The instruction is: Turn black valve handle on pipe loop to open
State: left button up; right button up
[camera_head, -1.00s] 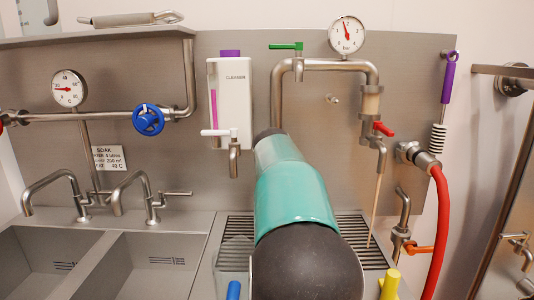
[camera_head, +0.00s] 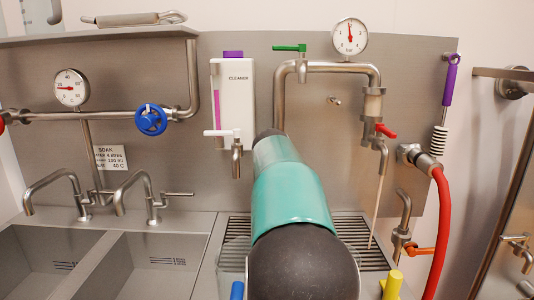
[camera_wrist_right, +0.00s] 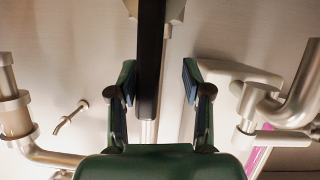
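In the right wrist view a long black bar (camera_wrist_right: 150,60), likely the valve handle, runs upright along a metal pipe (camera_wrist_right: 175,55). Its lower end lies between the two fingers of my right gripper (camera_wrist_right: 160,95). The fingers are apart, with the bar nearer the left finger and a clear gap to the right one. I cannot tell whether the left finger touches it. In the head view my teal right arm covers the middle of the panel and hides the black handle and the gripper. The pipe loop (camera_head: 326,66) shows above it. My left gripper is not in view.
A green handle (camera_head: 289,47) and a gauge (camera_head: 350,36) sit atop the loop. A red-handled tap (camera_head: 385,130) has a thin stream below it. A white cleaner dispenser (camera_head: 236,95), blue handwheel (camera_head: 150,120) and red hose (camera_head: 440,220) are on either side.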

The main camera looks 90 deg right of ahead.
jog(key=v, duration=1.2)
dwell(0.6)
